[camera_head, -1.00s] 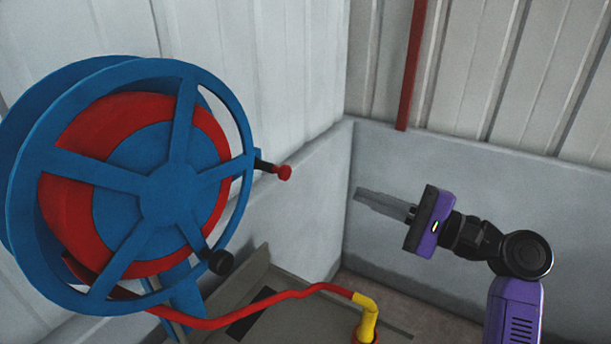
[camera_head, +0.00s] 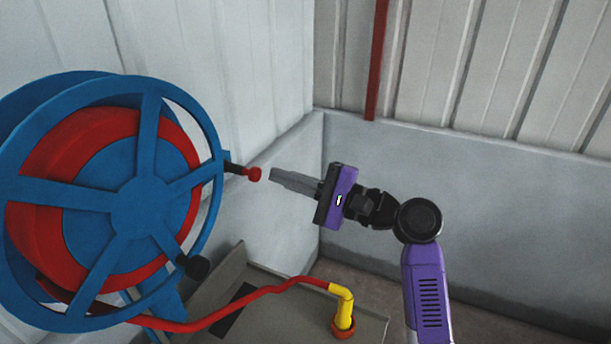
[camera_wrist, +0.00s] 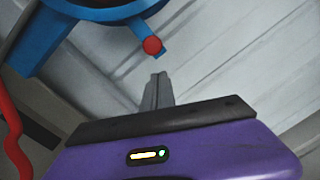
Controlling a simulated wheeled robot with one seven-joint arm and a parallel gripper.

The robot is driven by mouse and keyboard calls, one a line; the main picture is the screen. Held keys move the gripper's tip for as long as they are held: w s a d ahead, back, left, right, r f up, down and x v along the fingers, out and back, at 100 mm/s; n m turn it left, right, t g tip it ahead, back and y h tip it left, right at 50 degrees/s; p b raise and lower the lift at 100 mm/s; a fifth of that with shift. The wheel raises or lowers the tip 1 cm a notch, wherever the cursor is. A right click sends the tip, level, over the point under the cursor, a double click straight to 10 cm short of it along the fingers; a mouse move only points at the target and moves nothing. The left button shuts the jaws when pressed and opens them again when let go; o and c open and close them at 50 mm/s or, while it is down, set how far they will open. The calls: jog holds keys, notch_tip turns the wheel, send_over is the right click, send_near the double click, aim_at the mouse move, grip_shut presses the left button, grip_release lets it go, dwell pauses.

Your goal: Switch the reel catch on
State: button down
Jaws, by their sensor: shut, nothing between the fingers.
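The reel catch is a short dark lever with a red knob (camera_head: 254,174) at the right edge of the blue reel (camera_head: 140,205). My gripper (camera_head: 272,180) is shut and empty. In the head view its fingertips point left, just right of the red knob and slightly lower, with a small gap showing. In the wrist view the red knob (camera_wrist: 152,46) is straight ahead of the shut fingertips (camera_wrist: 158,76), with a gap between them. The blue end of the catch mount shows beside the knob.
A red hose (camera_head: 235,305) runs from the reel to a yellow fitting (camera_head: 343,302) on a grey base. A black crank knob (camera_head: 195,267) sticks out of the reel's lower right. A red pipe (camera_head: 377,60) runs up the back wall. Room around my gripper is clear.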

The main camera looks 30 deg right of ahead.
aim_at(239, 170)
jog(key=shift+s+a+r, duration=0.25)
jog(key=shift+a, duration=0.2)
jog(key=shift+s+a+r, duration=0.2)
jog(key=shift+a+r, duration=0.05)
jog(key=shift+a, duration=0.15)
jog(key=shift+a+p, duration=0.1)
jog(key=shift+p, duration=0.2)
jog(key=shift+s+a+p, duration=0.35)
jog(key=shift+s+a, duration=0.2)
jog(key=shift+a, duration=0.15)
jog(key=shift+s+a+p, duration=0.3)
jog(key=shift+s+a, duration=0.2)
jog(key=shift+a, duration=0.2)
